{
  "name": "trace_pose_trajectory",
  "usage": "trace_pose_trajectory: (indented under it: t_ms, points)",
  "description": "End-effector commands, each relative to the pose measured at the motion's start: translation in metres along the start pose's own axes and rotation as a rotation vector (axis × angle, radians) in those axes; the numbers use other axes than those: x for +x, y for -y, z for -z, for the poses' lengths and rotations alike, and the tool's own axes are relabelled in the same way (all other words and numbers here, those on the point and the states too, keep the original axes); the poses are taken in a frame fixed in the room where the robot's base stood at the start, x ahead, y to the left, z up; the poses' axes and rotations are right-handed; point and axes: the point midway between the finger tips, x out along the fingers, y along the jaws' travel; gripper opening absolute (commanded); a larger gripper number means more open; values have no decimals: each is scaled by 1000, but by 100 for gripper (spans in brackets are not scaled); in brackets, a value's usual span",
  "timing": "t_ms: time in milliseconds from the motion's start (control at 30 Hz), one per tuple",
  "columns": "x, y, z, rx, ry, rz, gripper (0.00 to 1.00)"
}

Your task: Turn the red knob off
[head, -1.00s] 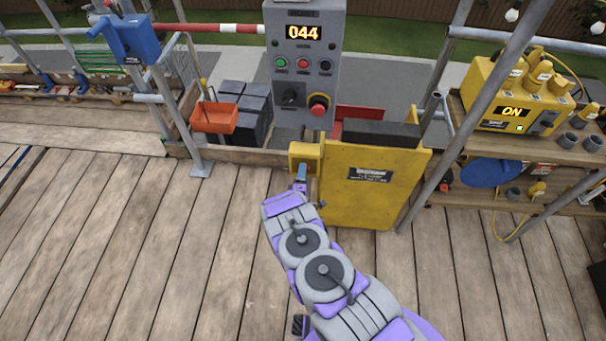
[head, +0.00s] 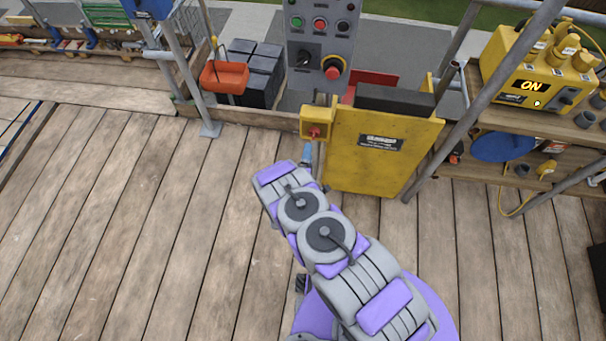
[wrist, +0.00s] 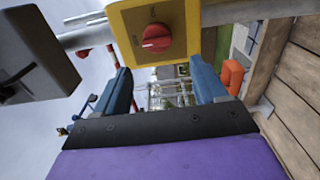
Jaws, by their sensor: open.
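The red knob (wrist: 157,38) is on the front of a small yellow box (wrist: 183,22) in the wrist view. Its ridge lies roughly level in that picture, and the small dark markings around it are too blurred to read. In the head view the red knob (head: 315,132) shows on the yellow box (head: 317,114) at the gate's upper left corner. My gripper (wrist: 160,72) is open and empty, its two blue fingers apart, with the knob beyond them and above centre. In the head view my gripper (head: 306,155) is just below the box, mostly hidden by my arm.
The yellow gate (head: 365,155) stands right of the box. Behind is a grey control panel (head: 320,45) with a red emergency button (head: 334,68). A scaffold pole (head: 455,120) slants at right, near a yellow unit (head: 535,65) showing ON. The deck (head: 130,220) at left is clear.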

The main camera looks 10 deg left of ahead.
Motion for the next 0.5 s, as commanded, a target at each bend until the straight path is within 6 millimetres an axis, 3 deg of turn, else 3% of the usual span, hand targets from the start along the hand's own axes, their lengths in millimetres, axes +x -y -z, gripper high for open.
trace_pose_trajectory:
  t_ms: [200, 500]
  points:
    - [-49, 0, 2, -4, -6, 2, 72]
    - [-86, 0, 2, -1, -3, 1, 72]
